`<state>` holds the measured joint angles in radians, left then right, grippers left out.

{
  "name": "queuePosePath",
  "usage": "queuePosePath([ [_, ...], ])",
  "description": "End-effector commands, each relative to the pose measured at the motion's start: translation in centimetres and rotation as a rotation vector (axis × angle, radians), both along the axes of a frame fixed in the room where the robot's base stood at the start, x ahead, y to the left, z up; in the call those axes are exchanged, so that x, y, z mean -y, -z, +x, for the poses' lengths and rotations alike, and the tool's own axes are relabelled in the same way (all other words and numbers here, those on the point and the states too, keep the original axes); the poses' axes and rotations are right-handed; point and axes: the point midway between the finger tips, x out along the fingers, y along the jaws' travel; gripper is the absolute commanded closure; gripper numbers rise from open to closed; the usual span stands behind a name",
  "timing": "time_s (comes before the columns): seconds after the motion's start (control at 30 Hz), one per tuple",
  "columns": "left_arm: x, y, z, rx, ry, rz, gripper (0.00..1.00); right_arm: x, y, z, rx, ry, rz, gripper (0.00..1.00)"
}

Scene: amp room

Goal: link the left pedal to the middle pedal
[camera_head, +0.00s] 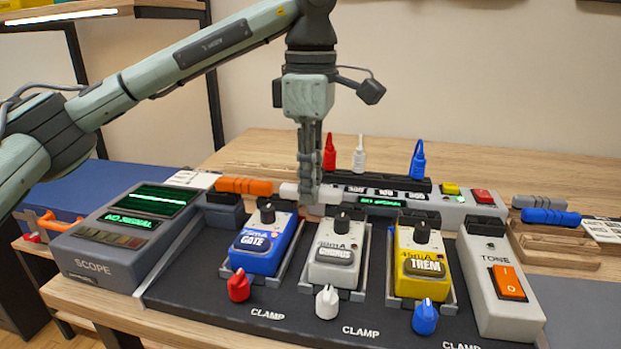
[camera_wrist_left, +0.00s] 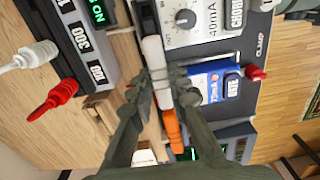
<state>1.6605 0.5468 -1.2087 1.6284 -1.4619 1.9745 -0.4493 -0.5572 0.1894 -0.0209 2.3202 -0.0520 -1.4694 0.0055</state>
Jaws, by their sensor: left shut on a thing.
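The left pedal (camera_head: 262,243) is blue, marked GATE; it shows in the left wrist view (camera_wrist_left: 205,84). The middle pedal (camera_head: 338,252) is light grey, with a black knob, and also shows in the left wrist view (camera_wrist_left: 207,17). My left gripper (camera_head: 308,194) points down behind and between these two pedals. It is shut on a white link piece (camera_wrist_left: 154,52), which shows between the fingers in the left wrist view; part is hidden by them. An orange link piece (camera_head: 243,186) lies to its left, behind the blue pedal. My right gripper is not in view.
A yellow pedal (camera_head: 421,262) marked TREM stands to the right, beside the TONE box (camera_head: 498,280). The SCOPE (camera_head: 126,233) stands left. Red, white and blue clamp knobs (camera_head: 327,301) line the front. A strip with upright probes (camera_head: 359,155) lies behind. Blue and grey pieces (camera_head: 550,216) lie right.

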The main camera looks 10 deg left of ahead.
Motion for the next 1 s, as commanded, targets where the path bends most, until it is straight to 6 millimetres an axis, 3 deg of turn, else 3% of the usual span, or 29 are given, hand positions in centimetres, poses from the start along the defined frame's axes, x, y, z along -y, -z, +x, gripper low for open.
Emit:
queuePosePath([
  [0.2, 0.0, -0.14, 0.02, 0.003, 0.0, -0.001, 1.0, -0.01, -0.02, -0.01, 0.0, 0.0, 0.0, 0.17],
  [0.23, 0.0, -0.15, 0.02, 0.003, 0.0, -0.001, 0.8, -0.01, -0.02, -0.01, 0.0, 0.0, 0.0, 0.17],
  [0.4, 0.0, -0.14, 0.02, 0.002, 0.0, -0.001, 0.59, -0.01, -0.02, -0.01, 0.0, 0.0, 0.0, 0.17],
  [0.6, 0.0, -0.11, 0.02, 0.002, 0.0, -0.001, 0.59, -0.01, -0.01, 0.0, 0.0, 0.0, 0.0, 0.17],
  [0.77, 0.0, -0.08, 0.01, 0.001, 0.0, -0.001, 0.42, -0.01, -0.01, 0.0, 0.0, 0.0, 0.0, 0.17],
  [1.0, 0.0, -0.09, 0.01, 0.001, 0.0, -0.001, 0.42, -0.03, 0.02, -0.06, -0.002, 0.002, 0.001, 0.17],
])
